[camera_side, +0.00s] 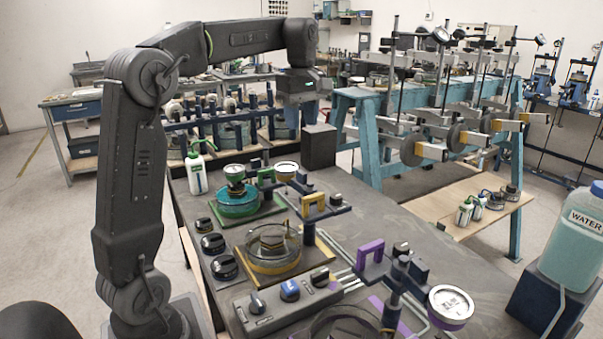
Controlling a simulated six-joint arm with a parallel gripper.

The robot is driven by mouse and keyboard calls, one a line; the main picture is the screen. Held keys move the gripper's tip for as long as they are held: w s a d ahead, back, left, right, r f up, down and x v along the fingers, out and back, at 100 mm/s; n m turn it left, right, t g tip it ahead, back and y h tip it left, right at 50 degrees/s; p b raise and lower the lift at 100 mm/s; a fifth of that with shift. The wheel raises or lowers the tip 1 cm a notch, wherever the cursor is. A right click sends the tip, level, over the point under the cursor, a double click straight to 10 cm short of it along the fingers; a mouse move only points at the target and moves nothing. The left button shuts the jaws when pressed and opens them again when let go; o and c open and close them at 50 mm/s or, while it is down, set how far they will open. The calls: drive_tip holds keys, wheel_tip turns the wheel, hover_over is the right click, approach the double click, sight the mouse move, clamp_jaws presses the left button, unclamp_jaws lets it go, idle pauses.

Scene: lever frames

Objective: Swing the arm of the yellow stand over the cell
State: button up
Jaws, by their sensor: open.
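The yellow stand has a yellow handle-like bracket (314,204) with dark parts at its right end. It stands behind and right of a clear round cell (268,252) on a yellow-edged base. A white-faced dial (287,168) sits farther back, apart from the cell and not over it; its link to the yellow stand is hard to make out. My gripper (298,108) is open and hangs high beyond the far end of the bench, well away from the yellow stand. Its fingers are small and dark, and nothing shows between them.
A green stand (265,175) with a teal cell (238,205) is behind the yellow one. A purple stand (370,252) with a large dial (450,306) is in front. A bottle (196,172), dark knobs (223,267) and a control box (287,302) crowd the left side.

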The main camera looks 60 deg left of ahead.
sight(302, 172)
wheel_tip(302, 172, down, 13)
drive_tip(key=shift+f, duration=0.2)
idle(0.4)
clamp_jaws()
idle(0.3)
